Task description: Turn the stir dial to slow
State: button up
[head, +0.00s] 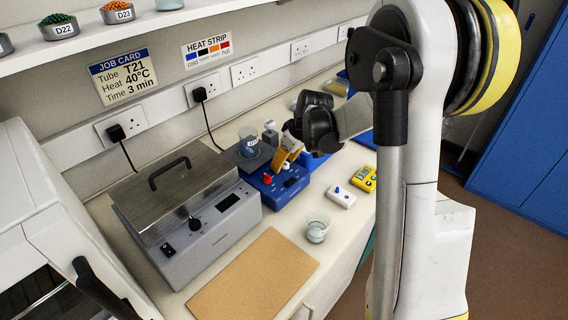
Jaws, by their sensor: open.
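A blue hotplate-like unit (283,185) stands on the bench with a dark top plate and a beaker (249,142) on it. A red knob (268,178) shows on its front, and a small dark display is to the right of it. My gripper (284,161) is open, its yellow-orange fingers tilted down over the front of this unit. The fingers cover part of the front, so I cannot tell whether they touch a dial. Dial labels and pointer settings are too small to read.
A grey lidded bath (190,210) stands left of the blue unit. In front are a brown board (253,278) and a glass beaker (317,229). A white box with a blue knob (340,197) and a yellow device (363,179) lie to the right. Wall signs hang behind.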

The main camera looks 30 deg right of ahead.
grip_shut()
dwell(0.4)
jog(key=m+h, duration=0.2)
jog(key=m, duration=0.2)
jog(key=shift+m, duration=0.4)
jog(key=m, duration=0.2)
jog(key=m+h, duration=0.1)
jog(key=m, duration=0.1)
jog(key=shift+d+h, duration=0.15)
jog(key=shift+h, duration=0.15)
jog(key=m+g+h, duration=0.1)
jog(key=m, duration=0.4)
jog(key=shift+s, duration=0.1)
jog(key=shift+s+d+m+g+h, duration=0.1)
jog(key=shift+m+g+h, duration=0.25)
jog(key=shift+m, duration=0.6)
jog(key=shift+d+m+g+h, duration=0.1)
jog(key=shift+m+g+h, duration=0.2)
jog(key=shift+m, duration=0.65)
